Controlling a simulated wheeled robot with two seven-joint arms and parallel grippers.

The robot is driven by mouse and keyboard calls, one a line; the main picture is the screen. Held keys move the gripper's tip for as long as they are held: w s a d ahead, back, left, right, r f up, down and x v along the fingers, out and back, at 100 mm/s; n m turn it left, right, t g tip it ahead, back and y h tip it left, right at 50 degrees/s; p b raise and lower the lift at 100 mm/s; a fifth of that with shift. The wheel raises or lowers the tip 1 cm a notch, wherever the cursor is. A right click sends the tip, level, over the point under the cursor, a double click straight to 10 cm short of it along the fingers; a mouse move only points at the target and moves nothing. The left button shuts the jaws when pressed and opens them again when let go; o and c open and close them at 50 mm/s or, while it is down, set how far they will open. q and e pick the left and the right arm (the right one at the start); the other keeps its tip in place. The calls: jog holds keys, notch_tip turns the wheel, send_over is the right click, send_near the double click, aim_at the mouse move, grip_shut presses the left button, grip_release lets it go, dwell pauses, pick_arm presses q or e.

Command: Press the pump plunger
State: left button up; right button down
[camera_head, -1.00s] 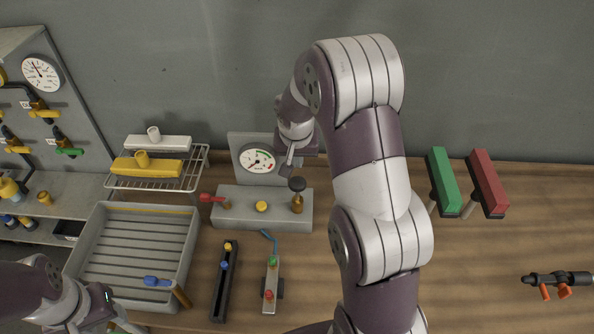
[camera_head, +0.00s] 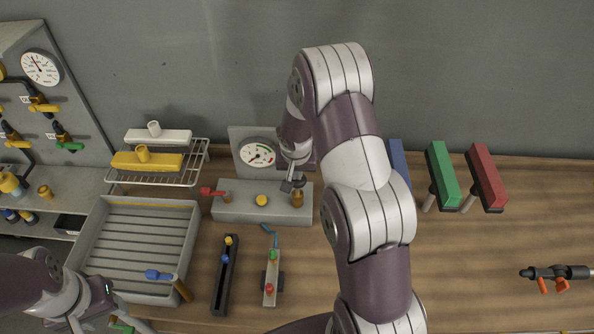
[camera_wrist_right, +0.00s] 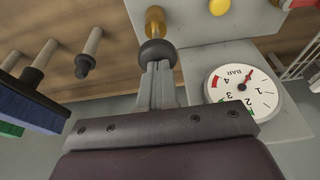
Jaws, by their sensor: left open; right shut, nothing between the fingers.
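The pump plunger is a black ball knob (camera_wrist_right: 157,52) on a brass stem (camera_wrist_right: 155,22); the brass stem also shows in the head view (camera_head: 297,200) at the right end of a grey pump block (camera_head: 240,212). My right gripper (camera_wrist_right: 158,72) is shut and empty, its fingertips right at the knob, seemingly touching it. In the head view my right gripper (camera_head: 293,184) is above the stem and mostly covers the knob. My left gripper (camera_head: 110,324) is open at the bottom left, partly cut off by the frame edge.
A round gauge (camera_head: 257,153) stands behind the block; it also shows in the wrist view (camera_wrist_right: 243,92). A red lever (camera_head: 212,192) and yellow button (camera_head: 261,200) share the block.

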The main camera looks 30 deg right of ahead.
aim_at(297, 182)
notch_tip(297, 182, down, 4)
jog(key=b, duration=0.3)
jog(key=shift+s, duration=0.1)
jog(key=shift+s+a+r, duration=0.1)
jog(key=shift+s+r, duration=0.05)
jog(key=shift+r, duration=0.05)
pick_arm(q)
notch_tip(297, 182, down, 4)
jog(key=shift+s+r, duration=0.1)
pick_arm(e)
jog(key=shift+f, duration=0.15)
jog(key=r+p, duration=0.5)
jog(key=shift+w+r, duration=0.25)
jog(key=shift+w, duration=0.1)
jog(key=shift+s+r+b, duration=0.35)
jog(key=shift+r+b, duration=0.05)
jog(key=shift+b, duration=0.6)
pick_arm(q)
jog(key=shift+s+a+r+b, duration=0.1)
jog(key=shift+s+r+b, duration=0.15)
jog(key=shift+r+b, duration=0.4)
pick_arm(e)
jog(key=v, duration=0.8)
jog(key=shift+r, duration=0.2)
